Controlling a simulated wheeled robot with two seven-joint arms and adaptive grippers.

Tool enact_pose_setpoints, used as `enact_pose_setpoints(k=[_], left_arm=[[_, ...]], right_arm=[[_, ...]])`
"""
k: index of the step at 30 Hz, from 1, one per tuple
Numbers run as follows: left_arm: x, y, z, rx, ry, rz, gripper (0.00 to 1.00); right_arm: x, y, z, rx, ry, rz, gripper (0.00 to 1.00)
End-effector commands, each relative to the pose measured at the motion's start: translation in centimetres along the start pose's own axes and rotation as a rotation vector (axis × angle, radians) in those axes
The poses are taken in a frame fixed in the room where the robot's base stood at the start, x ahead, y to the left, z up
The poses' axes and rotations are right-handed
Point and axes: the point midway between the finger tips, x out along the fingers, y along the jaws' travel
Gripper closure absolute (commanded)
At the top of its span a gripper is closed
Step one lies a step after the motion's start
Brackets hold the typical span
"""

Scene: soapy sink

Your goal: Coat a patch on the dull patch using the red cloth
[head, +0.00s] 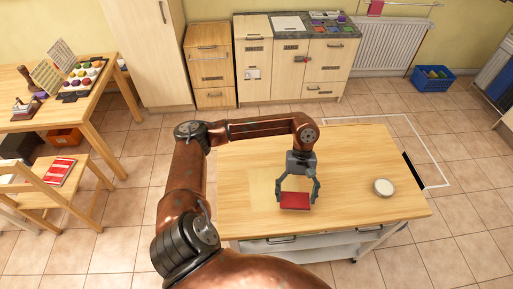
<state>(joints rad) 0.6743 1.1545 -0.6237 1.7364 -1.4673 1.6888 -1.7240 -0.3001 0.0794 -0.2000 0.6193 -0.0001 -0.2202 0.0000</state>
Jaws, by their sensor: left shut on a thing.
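My left gripper (297,191) points down over the wooden table and is shut on the red cloth (295,202). The cloth is a folded red block at the fingertips, low over the table top; I cannot tell whether it touches the wood. A paler, duller patch (261,184) shows on the table top just left of the gripper. A round tin with a whitish top (383,187) stands on the right part of the table. My right gripper is not in view.
The wooden table top (355,155) is bare between the gripper and the tin. My left arm crosses above its left side. A desk (95,105) and a chair (62,185) stand at the left. Cabinets (295,70) and a blue basket (432,78) are at the back.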

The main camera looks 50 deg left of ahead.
Motion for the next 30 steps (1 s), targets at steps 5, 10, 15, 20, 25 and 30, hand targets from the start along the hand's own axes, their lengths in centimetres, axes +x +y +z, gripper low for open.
enact_pose_setpoints(k=[5,10,15,20,25,30], left_arm=[[-1.7,-0.1,0.7,-0.002,0.001,0.001,0.44],[-2.9,-0.2,1.2,-0.002,0.001,0.001,0.44],[-3.5,-0.3,1.4,-0.003,0.000,0.002,0.44],[-3.6,-0.3,1.4,-0.004,-0.001,0.002,0.44],[-3.6,-0.3,1.4,-0.004,0.000,0.002,0.44],[-3.6,-0.3,1.4,-0.004,0.000,0.002,0.44]], right_arm=[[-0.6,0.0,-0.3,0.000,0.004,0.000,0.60],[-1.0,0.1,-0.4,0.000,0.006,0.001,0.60],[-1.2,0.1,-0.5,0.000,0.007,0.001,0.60],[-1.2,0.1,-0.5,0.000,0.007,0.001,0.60],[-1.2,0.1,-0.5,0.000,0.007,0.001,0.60],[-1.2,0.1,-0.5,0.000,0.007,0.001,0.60]])
